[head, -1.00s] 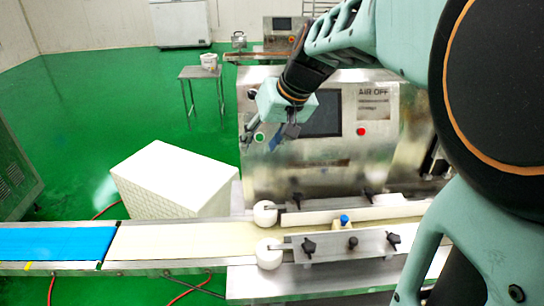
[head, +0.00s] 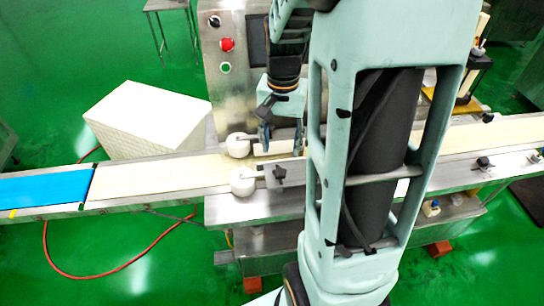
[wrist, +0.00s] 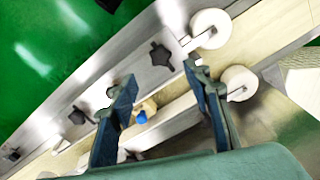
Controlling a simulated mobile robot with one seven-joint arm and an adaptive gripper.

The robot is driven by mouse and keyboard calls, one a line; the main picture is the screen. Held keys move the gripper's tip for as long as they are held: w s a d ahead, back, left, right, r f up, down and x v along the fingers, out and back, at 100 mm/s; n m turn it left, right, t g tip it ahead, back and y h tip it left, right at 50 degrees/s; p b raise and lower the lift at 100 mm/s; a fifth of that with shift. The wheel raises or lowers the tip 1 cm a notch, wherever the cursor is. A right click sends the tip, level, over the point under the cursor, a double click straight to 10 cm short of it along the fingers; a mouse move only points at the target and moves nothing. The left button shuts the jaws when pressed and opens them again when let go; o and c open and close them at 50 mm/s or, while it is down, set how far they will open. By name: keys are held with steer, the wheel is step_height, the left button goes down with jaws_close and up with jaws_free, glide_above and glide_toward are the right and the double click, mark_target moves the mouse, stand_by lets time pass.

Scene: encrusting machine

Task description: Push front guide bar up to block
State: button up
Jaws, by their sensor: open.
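The front guide bar (head: 293,178) is a metal plate with black knobs and a white roller (head: 243,182) at its left end. It lies along the near side of the cream conveyor; my arm hides its middle. In the wrist view, the front guide bar (wrist: 143,64) runs diagonally at upper left. A small tan block with a blue top (wrist: 146,110) sits on the belt between the two bars, partly behind a finger; the head view hides it. My gripper (head: 282,146) is open and empty above the belt, its fingers (wrist: 160,76) pointing down, the front bar beyond their tips.
The rear guide bar (wrist: 165,127) lies along the belt's far side with its own white roller (head: 238,146). The machine's control panel (head: 227,75) stands behind. A large white box (head: 145,118) is at left. The blue belt (head: 45,187) at left is clear.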

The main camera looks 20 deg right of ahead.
mark_target(280, 171)
step_height(280, 171, down, 9)
steer(key=shift+f, duration=0.1)
steer(key=shift+c, duration=0.3)
jaws_close()
